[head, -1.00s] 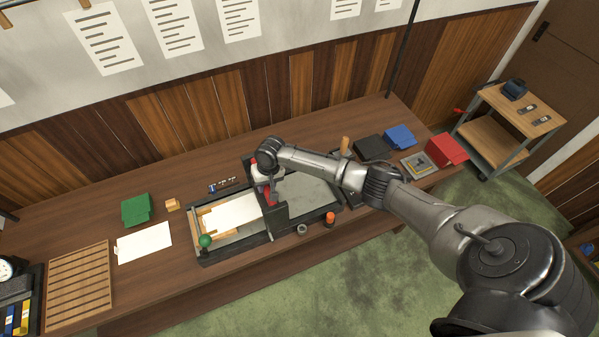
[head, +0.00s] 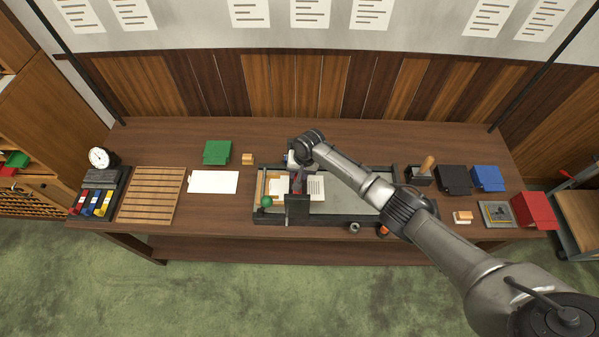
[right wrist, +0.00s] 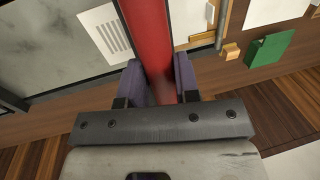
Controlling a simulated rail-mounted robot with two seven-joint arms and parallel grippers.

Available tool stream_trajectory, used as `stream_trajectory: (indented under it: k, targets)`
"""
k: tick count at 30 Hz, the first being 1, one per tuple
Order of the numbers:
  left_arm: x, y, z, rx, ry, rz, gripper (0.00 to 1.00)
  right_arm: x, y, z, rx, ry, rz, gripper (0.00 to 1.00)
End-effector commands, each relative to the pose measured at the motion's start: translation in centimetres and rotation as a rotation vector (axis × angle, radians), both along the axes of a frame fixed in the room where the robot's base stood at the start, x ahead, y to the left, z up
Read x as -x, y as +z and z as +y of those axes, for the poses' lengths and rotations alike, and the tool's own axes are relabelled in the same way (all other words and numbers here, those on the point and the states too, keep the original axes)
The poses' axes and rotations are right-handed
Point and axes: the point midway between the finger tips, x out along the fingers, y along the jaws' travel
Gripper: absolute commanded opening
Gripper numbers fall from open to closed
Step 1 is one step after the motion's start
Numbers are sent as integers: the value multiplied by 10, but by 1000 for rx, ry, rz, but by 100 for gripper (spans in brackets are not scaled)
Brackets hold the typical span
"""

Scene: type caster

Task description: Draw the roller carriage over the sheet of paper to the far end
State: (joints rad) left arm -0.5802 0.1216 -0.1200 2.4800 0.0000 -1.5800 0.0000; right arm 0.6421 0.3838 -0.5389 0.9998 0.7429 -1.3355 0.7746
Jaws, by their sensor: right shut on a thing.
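My right gripper (head: 297,166) is shut on the red handle (head: 298,185) of the dark roller carriage (head: 298,208). In the right wrist view its purple finger pads (right wrist: 157,82) stand on both sides of the red handle (right wrist: 147,30). The carriage sits across the press bed (head: 352,190), towards its left end. The sheet of paper (head: 317,187) lies on the bed, partly hidden by the carriage; its part right of the carriage shows printed lines, also in the wrist view (right wrist: 104,33). White paper also shows left of the carriage. My left gripper is not in view.
A green knob (head: 266,201) stands at the bed's left front corner. A blank white sheet (head: 214,182), a green box (head: 217,152) and a slatted wooden rack (head: 151,195) lie further left. A small grey ring (head: 354,227) sits at the front. Black, blue and red boxes stand right.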

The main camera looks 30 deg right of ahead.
Motion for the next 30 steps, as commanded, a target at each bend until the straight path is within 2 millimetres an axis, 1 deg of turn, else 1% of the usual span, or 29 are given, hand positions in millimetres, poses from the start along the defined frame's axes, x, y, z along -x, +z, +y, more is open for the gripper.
stream_trajectory:
  k: [1, 3, 4, 9, 12, 19, 22, 26, 30]
  targets:
    - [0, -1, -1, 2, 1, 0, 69, -1, 0, 3, -5, 1, -6, 0]
    - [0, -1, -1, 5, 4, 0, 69, -1, 0, 4, -5, 1, -6, 0]
    - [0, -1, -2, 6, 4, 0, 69, -1, 0, 4, -6, 1, -7, 30]
    - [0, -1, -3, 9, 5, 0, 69, -1, -1, 3, -5, 1, -5, 47]
    - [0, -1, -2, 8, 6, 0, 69, -1, -1, 2, -3, 1, -4, 55]
    - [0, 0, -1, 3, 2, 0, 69, 0, 0, 1, -3, 0, -3, 55]
    - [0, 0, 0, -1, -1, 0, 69, 0, 6, 0, -3, 0, -4, 55]
    - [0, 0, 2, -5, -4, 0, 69, 2, 23, -3, -2, 0, -5, 55]
    - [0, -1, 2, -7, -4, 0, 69, 5, 50, -8, -1, 1, -7, 55]
